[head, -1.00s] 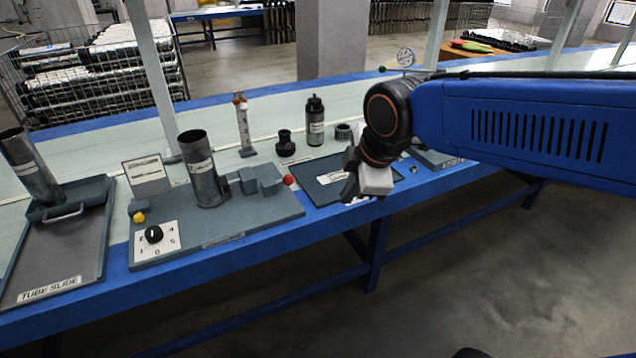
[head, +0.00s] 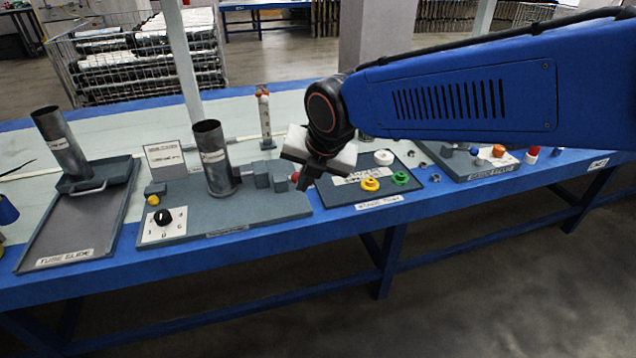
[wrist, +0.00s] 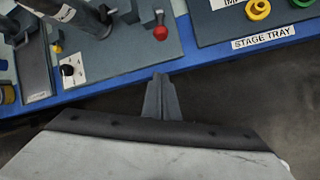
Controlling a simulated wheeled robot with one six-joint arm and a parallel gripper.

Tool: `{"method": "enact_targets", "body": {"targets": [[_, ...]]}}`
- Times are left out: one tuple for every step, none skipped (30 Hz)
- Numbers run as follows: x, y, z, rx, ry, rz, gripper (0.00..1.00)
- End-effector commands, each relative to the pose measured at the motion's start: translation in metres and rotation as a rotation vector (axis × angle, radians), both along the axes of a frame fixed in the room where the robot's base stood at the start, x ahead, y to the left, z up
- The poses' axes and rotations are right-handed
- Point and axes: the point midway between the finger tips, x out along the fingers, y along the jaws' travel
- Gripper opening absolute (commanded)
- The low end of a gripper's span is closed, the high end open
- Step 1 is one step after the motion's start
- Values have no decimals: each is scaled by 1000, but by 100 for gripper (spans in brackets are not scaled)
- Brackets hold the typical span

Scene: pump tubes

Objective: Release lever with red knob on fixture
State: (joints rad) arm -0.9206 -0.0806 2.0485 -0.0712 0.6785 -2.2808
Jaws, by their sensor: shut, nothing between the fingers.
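The fixture is a grey board (head: 270,207) on the blue-edged bench, with an upright grey tube (head: 213,165) and grey blocks (head: 262,177) on it. The lever's red knob (head: 294,177) shows at the right end of the blocks in the head view. It is clearer in the wrist view, where the red knob (wrist: 160,33) stands near the board's front edge. My gripper (head: 303,186) is shut and empty, close to the knob in the head view. In the wrist view my gripper's fingertips (wrist: 160,77) point toward the knob, with a gap between them.
The stage tray (head: 408,187) with yellow, green and white rings lies right of the fixture. A black dial (head: 163,217) and yellow knob (head: 153,200) sit at the board's left. The tube slide (head: 80,228) is farther left. Free floor lies in front of the bench.

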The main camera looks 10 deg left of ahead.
Motion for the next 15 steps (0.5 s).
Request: {"method": "enact_targets", "body": {"targets": [[-2,7,-1,-6,-7,27,0],[-3,9,-1,-9,-12,40,0],[-3,11,-2,-12,-15,51,0],[-4,12,-2,-14,-16,57,0],[-4,13,-2,-15,-18,61,0],[-4,13,-2,-16,-19,64,0],[-4,14,-2,-16,-19,65,0],[-4,14,-2,-16,-19,65,0],[-4,13,-2,-15,-20,65,0],[-4,13,-2,-15,-20,64,0],[-4,13,-2,-15,-20,64,0],[-4,13,-2,-15,-20,64,0],[-4,13,-2,-15,-20,63,0],[-4,13,-2,-16,-20,63,0],[-4,13,-3,-16,-20,63,0]]}}
